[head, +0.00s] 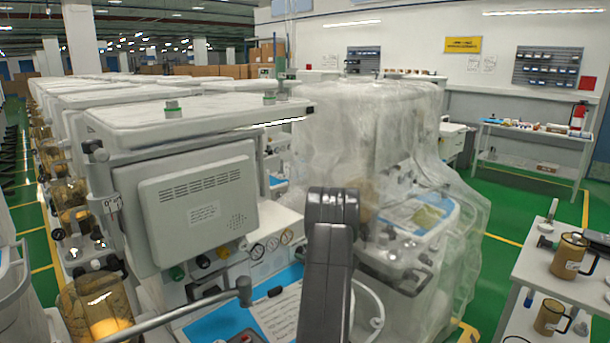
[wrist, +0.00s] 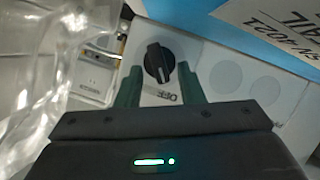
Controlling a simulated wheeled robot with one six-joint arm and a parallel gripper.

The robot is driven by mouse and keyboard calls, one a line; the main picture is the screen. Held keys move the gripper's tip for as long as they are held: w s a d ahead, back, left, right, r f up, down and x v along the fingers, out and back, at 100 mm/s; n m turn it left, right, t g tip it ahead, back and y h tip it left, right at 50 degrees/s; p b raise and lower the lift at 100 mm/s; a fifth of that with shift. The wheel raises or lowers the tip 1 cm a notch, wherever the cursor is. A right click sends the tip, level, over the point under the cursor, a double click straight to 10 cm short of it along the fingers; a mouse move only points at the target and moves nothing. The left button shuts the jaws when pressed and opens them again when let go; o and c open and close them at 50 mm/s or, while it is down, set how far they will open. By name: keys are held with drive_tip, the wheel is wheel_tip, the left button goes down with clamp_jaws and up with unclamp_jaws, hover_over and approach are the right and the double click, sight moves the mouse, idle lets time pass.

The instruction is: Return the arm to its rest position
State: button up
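My arm (head: 328,260) rises in the lower middle of the head view, in front of an anaesthesia cart (head: 285,245). Its far end is hidden behind its own links there. In the wrist view my gripper (wrist: 159,88) is open, its two green fingers apart. I cannot tell whether the fingers touch the knob.
Clear plastic sheeting (head: 375,130) drapes the cart to the right, and sheeting also shows at left in the wrist view (wrist: 40,70). A metal rail (head: 180,315) crosses lower left. A white side table (head: 555,265) stands right. Green floor (head: 510,220) is open between.

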drive_tip(key=shift+w+d+r+m+g+y+p, duration=0.15)
drive_tip(key=shift+m+g+y+p, duration=0.2)
drive_tip(key=shift+p, duration=1.15)
drive_tip(key=shift+r+m+g+y+p, duration=0.15)
drive_tip(key=shift+m+p, duration=0.3)
drive_tip(key=shift+p, duration=1)
